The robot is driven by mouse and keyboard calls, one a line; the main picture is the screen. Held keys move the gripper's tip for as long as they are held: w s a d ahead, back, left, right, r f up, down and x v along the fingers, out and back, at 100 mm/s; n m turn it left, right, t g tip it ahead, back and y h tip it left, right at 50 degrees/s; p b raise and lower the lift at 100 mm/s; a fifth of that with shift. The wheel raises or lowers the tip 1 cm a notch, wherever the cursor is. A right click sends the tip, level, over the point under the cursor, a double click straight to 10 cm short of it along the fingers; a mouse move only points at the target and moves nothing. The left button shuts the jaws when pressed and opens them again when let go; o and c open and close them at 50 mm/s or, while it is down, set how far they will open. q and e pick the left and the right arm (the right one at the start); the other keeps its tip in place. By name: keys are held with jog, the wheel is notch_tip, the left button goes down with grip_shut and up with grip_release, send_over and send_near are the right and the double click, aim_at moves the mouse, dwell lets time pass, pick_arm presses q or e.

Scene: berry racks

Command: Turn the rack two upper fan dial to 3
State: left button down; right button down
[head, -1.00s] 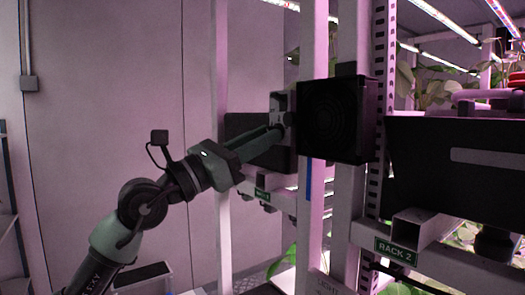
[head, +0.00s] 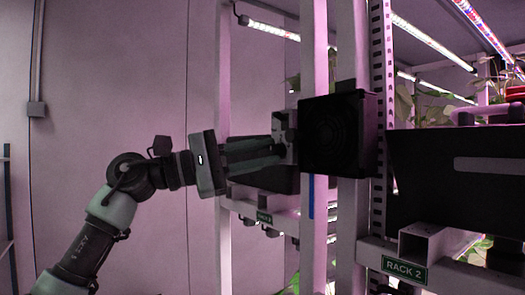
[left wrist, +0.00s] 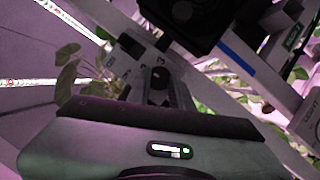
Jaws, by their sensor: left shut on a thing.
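The fan dial (left wrist: 157,76) is a dark knob on a pale plate (left wrist: 128,58) with small dark marks, seen in the left wrist view. In the head view the pale plate (head: 283,122) stands at the left side of the black square fan (head: 333,135) on the rack post. My left gripper (head: 281,147) reaches in from the left, its fingers shut on the dial. The fingers largely hide the dial in the head view, and I cannot tell its exact setting. My right gripper is not in view.
A green RACK 2 label (head: 404,268) sits on the lower beam at right. White rack posts (head: 314,230) stand close to the fan. A large black panel (head: 450,190) fills the right side. The wall side at left is free.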

pick_arm(q)
jog(key=m+p, duration=0.1)
jog(key=m, duration=0.1)
jog(key=m+g+y+p, duration=0.1)
jog(key=m, duration=0.1)
jog(key=r+m+y+p, duration=0.1)
jog(key=m, duration=0.1)
jog(key=shift+m+p, duration=0.3)
jog(key=shift+p, duration=0.1)
jog(key=shift+m+g+y+p, duration=0.35)
jog(key=shift+m+p, duration=0.25)
jog(key=shift+m, duration=0.4)
jog(key=shift+m+y+p, duration=0.5)
jog(key=shift+m+y, duration=0.15)
jog(key=shift+m, duration=0.35)
jog(key=shift+f, duration=0.1)
jog(key=c, duration=1.3)
grip_release()
jog(key=shift+o, duration=0.2)
